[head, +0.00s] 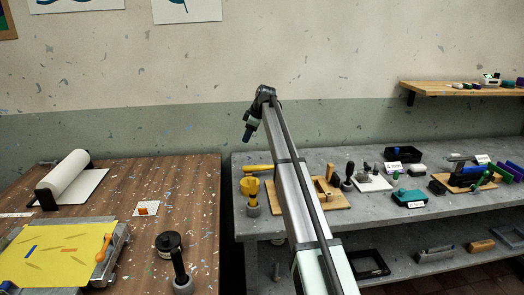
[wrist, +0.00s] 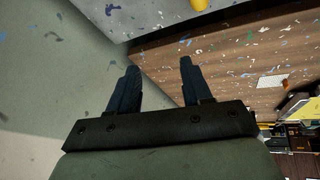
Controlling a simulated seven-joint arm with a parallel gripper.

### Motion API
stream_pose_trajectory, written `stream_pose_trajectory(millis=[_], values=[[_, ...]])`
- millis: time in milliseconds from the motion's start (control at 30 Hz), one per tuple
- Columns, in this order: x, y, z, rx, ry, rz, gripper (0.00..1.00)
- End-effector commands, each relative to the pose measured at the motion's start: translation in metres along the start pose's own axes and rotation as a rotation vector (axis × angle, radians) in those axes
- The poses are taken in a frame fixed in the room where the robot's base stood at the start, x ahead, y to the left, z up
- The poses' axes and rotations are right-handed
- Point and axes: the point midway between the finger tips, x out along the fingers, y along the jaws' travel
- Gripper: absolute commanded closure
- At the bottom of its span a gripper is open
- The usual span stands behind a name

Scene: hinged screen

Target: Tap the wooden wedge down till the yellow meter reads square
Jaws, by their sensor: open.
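My gripper (head: 247,136) hangs at the end of my raised arm, high in front of the wall and above the gap between the two tables. In the wrist view its two dark fingers (wrist: 159,66) are apart with nothing between them. I cannot make out a wooden wedge for certain. A small upright wooden piece (head: 329,172) stands on a wooden board (head: 340,199), partly hidden by my arm. No meter with a readable face shows. A yellow cup-like thing (head: 250,186) on a grey base stands at the grey bench's left end, and a yellow handle lies behind it.
The brown table (head: 190,215) at left holds a paper roll (head: 68,176), a yellow sheet (head: 50,258) and a black-handled tool (head: 176,255). A wall shelf (head: 440,88) is at right.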

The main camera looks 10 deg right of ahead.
Motion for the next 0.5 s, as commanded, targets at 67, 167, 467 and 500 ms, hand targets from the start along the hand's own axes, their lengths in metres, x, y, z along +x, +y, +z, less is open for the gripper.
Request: stream_pose_trajectory(millis=[67,167,467,500], values=[[0.011,-0.007,0.015,-0.077,-0.098,-0.054,0.51],[0.02,-0.017,0.039,-0.157,-0.212,-0.125,0.51],[0.027,-0.031,0.08,-0.26,-0.378,-0.255,0.51],[0.027,-0.031,0.081,-0.262,-0.381,-0.258,0.51]])
